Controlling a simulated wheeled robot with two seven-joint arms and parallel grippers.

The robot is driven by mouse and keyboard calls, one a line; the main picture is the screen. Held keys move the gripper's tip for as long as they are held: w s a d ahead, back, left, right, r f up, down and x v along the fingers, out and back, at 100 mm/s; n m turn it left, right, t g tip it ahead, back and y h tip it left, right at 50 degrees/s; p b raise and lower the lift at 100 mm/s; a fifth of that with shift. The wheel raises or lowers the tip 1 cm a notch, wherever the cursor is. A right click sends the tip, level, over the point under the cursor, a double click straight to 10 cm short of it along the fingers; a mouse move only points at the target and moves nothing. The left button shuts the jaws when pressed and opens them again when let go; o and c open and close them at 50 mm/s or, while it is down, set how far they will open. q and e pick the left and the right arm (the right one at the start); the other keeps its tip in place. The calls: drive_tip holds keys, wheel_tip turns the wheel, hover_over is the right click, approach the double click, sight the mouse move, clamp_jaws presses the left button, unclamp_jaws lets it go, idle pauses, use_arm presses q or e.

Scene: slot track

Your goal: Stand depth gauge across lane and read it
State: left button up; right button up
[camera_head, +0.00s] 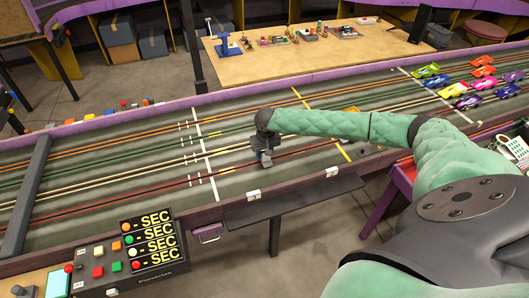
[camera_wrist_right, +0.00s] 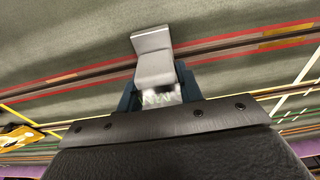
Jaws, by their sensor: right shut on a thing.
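The depth gauge (camera_wrist_right: 152,50) is a small silver-grey stepped metal piece. In the right wrist view it sticks out between the fingers of my right gripper (camera_wrist_right: 158,92), which is shut on it. Its far end appears over the grey track, beside the red-edged slot lane (camera_wrist_right: 225,48). In the head view my right gripper (camera_head: 264,163) points down over the near lanes of the track (camera_head: 110,180), right of the white line. The gauge is small there, and I cannot tell whether it touches the track. Any reading on it is not legible. My left gripper is not in view.
Several toy cars (camera_head: 470,103) stand on the track at the far right. An orange and black car (camera_wrist_right: 22,140) shows at the wrist view's left edge. A timer box (camera_head: 130,258) stands front left. A dark shelf (camera_head: 290,203) juts from the near edge. The track's left part is mostly clear.

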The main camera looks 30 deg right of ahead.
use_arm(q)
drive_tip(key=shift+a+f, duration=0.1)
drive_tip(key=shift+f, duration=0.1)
use_arm(e)
drive_tip(key=shift+f, duration=0.2)
drive_tip(key=shift+f, duration=0.1)
drive_tip(key=o, duration=1.1)
drive_tip(key=shift+r, duration=0.2)
drive_tip(key=shift+r+b, duration=0.35)
drive_tip(key=r+b, duration=0.1)
drive_tip(key=r, duration=0.2)
drive_tip(key=s+r+b, duration=0.1)
drive_tip(key=r, duration=0.2)
drive_tip(key=r+b, duration=0.1)
drive_tip(key=r, duration=0.2)
drive_tip(key=shift+s+a+r, duration=0.15)
drive_tip(key=shift+r, duration=0.15)
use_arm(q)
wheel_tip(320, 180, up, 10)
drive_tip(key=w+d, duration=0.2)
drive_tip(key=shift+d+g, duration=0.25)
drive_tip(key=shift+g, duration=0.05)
use_arm(e)
drive_tip(key=shift+s+r, duration=0.1)
drive_tip(key=shift+r, duration=0.6)
